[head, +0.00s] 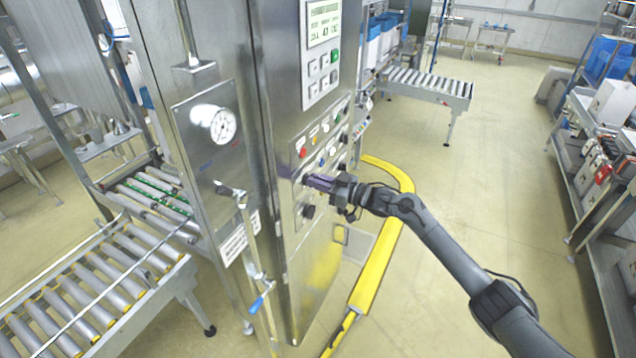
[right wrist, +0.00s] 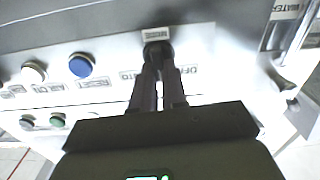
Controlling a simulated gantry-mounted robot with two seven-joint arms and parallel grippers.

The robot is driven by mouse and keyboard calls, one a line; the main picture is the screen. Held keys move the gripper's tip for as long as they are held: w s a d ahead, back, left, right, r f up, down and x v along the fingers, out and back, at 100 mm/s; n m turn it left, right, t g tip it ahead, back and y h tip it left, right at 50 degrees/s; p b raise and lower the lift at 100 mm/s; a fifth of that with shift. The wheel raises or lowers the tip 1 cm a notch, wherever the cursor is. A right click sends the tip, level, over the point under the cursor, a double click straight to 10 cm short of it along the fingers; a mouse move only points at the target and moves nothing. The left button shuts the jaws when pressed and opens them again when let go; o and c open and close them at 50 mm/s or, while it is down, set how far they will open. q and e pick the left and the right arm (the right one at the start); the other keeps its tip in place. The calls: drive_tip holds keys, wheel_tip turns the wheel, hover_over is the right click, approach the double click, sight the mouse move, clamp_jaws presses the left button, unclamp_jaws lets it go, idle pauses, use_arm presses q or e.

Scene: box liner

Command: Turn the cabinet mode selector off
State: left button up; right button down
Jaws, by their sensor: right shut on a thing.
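The cabinet (head: 285,110) is a tall steel box with a control panel (head: 315,165) on its right face. My right gripper (head: 318,182) reaches this panel from the right. In the right wrist view its two fingers (right wrist: 159,68) are closed on the black mode selector (right wrist: 157,47), under a small label plate that seems to read MODE. OFF lettering is to the right of the selector and what looks like AUTO to its left. The fingers cover much of the selector, so its exact angle cannot be told. My left gripper is not in view.
A blue button (right wrist: 82,65) and a white button (right wrist: 35,72) sit beside the selector. Another black knob (head: 308,211) is just below the gripper. A yellow guard rail (head: 378,265) curves along the floor.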

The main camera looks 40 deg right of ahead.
drive_tip(key=n+b, duration=0.1)
drive_tip(key=n, duration=0.1)
drive_tip(key=n+b, duration=0.2)
drive_tip(key=n, duration=0.1)
drive_tip(key=n+b, duration=0.2)
drive_tip(key=n, duration=0.1)
drive_tip(key=shift+s+a+f, duration=0.1)
drive_tip(key=shift+a, duration=0.2)
idle(0.4)
drive_tip(key=c, duration=1.2)
unclamp_jaws()
drive_tip(key=shift+o, duration=0.2)
drive_tip(key=shift+s+d, duration=0.1)
drive_tip(key=shift+s, duration=0.05)
